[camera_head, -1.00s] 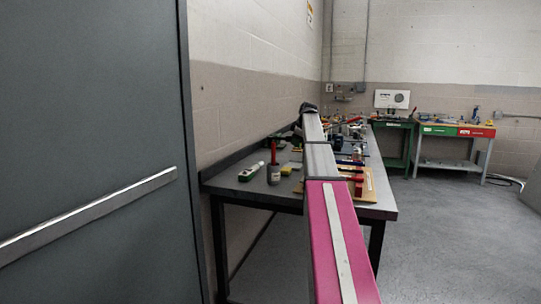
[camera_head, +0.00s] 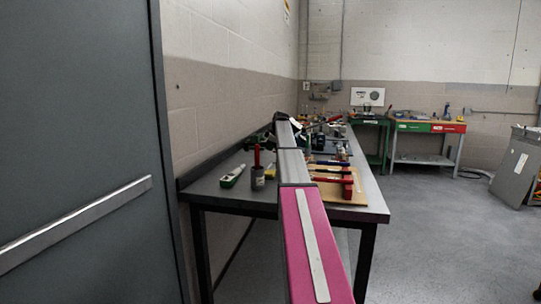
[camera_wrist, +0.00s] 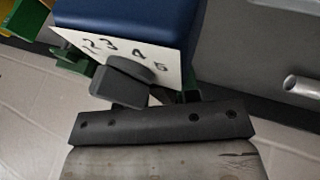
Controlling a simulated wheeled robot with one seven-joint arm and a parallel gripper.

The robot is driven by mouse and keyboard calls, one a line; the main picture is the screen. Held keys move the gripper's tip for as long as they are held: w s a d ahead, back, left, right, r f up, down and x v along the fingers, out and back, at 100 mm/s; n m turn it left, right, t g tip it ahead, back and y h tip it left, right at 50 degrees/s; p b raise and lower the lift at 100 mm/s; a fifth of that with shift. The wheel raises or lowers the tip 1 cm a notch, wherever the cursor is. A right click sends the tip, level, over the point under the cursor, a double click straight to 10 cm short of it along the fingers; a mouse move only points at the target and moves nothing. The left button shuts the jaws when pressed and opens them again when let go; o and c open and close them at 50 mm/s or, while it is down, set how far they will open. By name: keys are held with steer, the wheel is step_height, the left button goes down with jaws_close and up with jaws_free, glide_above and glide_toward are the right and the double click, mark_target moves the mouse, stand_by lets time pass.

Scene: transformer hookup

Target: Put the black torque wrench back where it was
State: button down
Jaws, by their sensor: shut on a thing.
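In the wrist view, my gripper (camera_wrist: 150,122) shows as a dark bar with screws above a worn grey plate. A dark grey piece with a rounded head (camera_wrist: 130,72) sticks up just beyond it; it looks like the end of the black torque wrench, held in the jaws. Most of the wrench is hidden. In the head view my arm stretches away over the workbench (camera_head: 372,200), and its far end covers the gripper and what it holds.
A blue block (camera_wrist: 135,18) with a numbered white card is close to the jaws. On the workbench are a green-and-white device (camera_head: 232,176), a dark cup (camera_head: 257,181) and a wooden board (camera_head: 350,196) with red holders. A grey door (camera_head: 75,120) stands left.

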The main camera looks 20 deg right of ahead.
steer(key=shift+w+d+f, duration=0.3)
steer(key=shift+w+f, duration=0.25)
steer(key=shift+w, duration=0.25)
steer(key=shift+f, duration=1.95)
steer(key=c, duration=0.8)
jaws_free()
steer(key=shift+f, duration=0.1)
steer(key=shift+c, duration=0.2)
steer(key=v, duration=1.2)
steer(key=shift+a, duration=0.1)
